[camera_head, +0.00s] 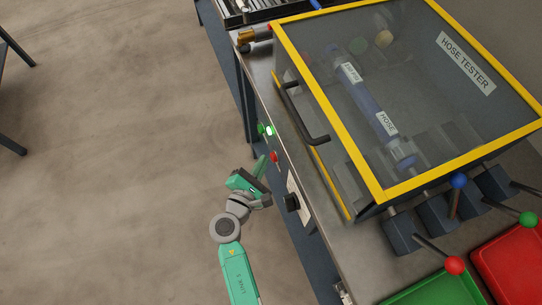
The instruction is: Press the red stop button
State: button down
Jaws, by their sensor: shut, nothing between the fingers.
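The red stop button (273,156) sticks out from the front side of the hose tester's bench, below the box's black handle. My gripper (261,163) is shut and empty. Its tip is just left of the red button in the head view. I cannot tell whether the tip touches the button or is apart from it. A green button (262,128) with a bright lit face sits farther up on the same front side.
The hose tester box (460,110) has a clear lid with a yellow frame and a black handle (301,112) over the front edge. Levers with coloured balls (454,265) and red and green trays (505,262) lie at lower right.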

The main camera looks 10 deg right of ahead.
jog(key=shift+w+d, duration=0.1)
jog(key=shift+d, duration=0.35)
dwell(0.4)
dwell(0.3)
jog(key=shift+s+a, duration=0.2)
jog(key=shift+a, duration=0.7)
jog(key=a, duration=0.3)
jog(key=s+a, duration=0.1)
jog(key=a, duration=0.1)
dwell(0.7)
